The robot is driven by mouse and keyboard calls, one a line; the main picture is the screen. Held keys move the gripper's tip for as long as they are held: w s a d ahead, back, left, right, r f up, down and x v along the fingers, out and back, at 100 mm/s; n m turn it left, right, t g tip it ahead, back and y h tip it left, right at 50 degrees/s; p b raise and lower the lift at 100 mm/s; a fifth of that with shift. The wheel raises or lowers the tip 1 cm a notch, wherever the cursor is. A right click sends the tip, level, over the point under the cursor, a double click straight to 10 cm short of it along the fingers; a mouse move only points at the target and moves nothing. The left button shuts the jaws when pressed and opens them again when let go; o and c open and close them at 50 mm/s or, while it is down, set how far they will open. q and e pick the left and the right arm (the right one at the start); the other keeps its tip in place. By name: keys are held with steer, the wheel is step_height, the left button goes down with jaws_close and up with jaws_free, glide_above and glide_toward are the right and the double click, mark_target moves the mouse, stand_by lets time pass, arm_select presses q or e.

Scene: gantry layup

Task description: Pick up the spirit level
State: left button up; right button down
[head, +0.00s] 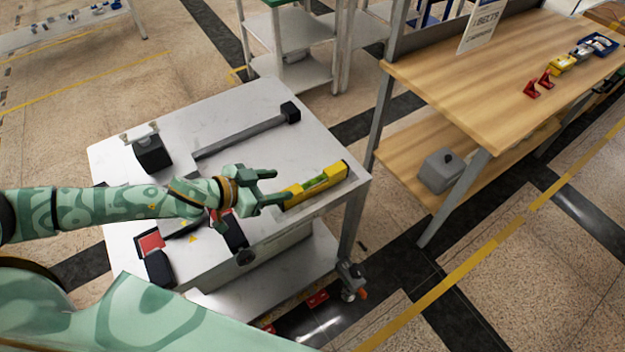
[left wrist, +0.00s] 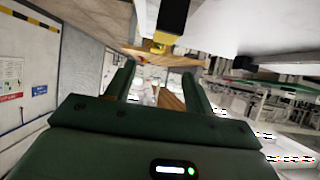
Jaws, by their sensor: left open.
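The yellow spirit level (head: 330,178) with a green vial lies near the right edge of the white cart top (head: 310,145) in the head view. My left gripper (head: 279,187) is open at the level's left end, its fingers pointing right. I cannot tell from this view whether they touch it or hover above it. In the left wrist view the two fingers of my left gripper (left wrist: 157,84) stand apart with nothing clearly held between them. A small yellow part shows beyond the fingertips under a dark block there; I cannot tell surely whether it is the level. My right gripper is out of view.
A grey bar with a black block end (head: 290,112) lies toward the back of the cart. A black block (head: 152,153) stands at the left, and red-and-black items (head: 151,243) lie near the front. A wooden workbench (head: 480,85) stands to the right.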

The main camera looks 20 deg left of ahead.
mark_target(312, 180)
arm_select(q)
steer(key=b+x, duration=0.1)
steer(key=x, duration=0.5)
steer(key=shift+w+f, duration=0.1)
steer(key=shift+w+d+f, duration=0.2)
steer(key=shift+w+d, duration=0.05)
steer(key=shift+w, duration=0.1)
steer(key=b+x, duration=0.2)
steer(key=x, duration=0.3)
steer(key=shift+s, duration=0.1)
steer(key=c, duration=0.9)
jaws_close()
